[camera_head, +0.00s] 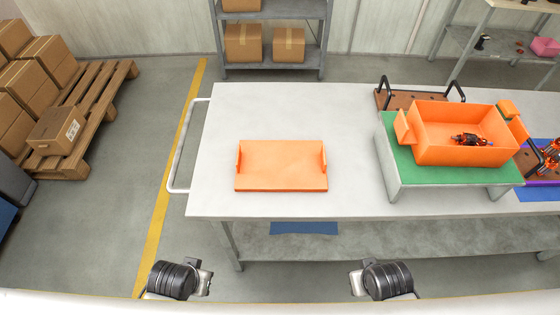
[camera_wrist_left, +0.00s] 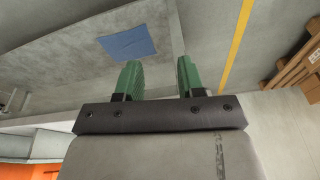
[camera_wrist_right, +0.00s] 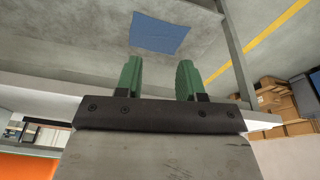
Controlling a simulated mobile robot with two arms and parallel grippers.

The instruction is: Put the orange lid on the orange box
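The orange lid (camera_head: 282,166) lies on the left part of the white table, with a raised tab at its left and right ends. The orange box (camera_head: 468,147) stands open on a green-topped stand at the right of the table. It has handles on its left and right sides, and a dark and orange part lies inside. My left gripper (camera_wrist_left: 158,78) is open and empty, with green fingers apart. My right gripper (camera_wrist_right: 161,76) is also open and empty. In the head view both wrists are in front of the table's near edge, away from lid and box.
The white table (camera_head: 330,125) is clear between the lid and the green-topped stand (camera_head: 392,170). A brown tray (camera_head: 398,99) with black handles sits behind the box. More parts lie at the right edge. A blue sheet (camera_head: 304,228) lies on the lower shelf.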

